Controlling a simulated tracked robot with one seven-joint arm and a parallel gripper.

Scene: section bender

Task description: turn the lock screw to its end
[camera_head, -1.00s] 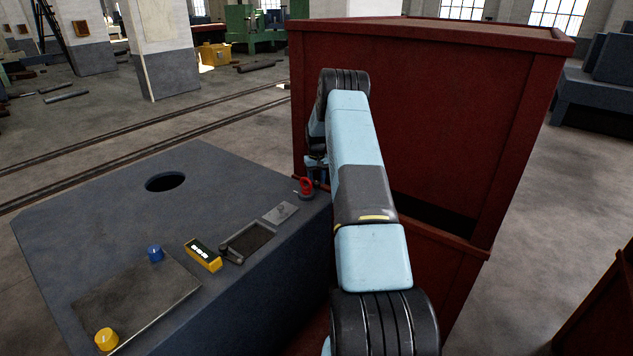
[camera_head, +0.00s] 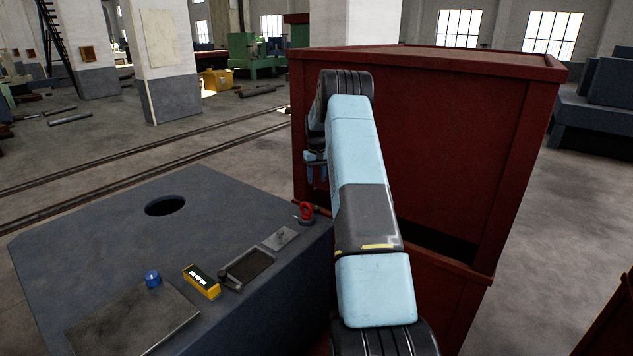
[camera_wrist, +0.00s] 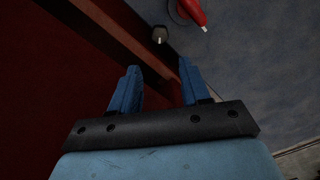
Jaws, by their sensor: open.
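A red part with a ring-like top (camera_head: 306,211) stands at the right corner of the grey-blue bender top; in the wrist view a red handle on a round base (camera_wrist: 190,12) shows at the top edge. A small dark knob with a pale end (camera_wrist: 159,35) sits left of it there. I cannot tell for sure which of these is the lock screw. My gripper (camera_wrist: 160,65) is open and empty, its blue fingers pointing toward the knob, apart from it. In the head view my gripper (camera_head: 316,168) is partly hidden by my arm, above the red part.
A large red cabinet (camera_head: 430,110) stands close behind and right of my arm. The bender top (camera_head: 90,240) carries a yellow box (camera_head: 201,281), a blue knob (camera_head: 152,279), a dark tray (camera_head: 248,267) and a metal plate (camera_head: 130,318). A round hole (camera_head: 165,206) opens in it.

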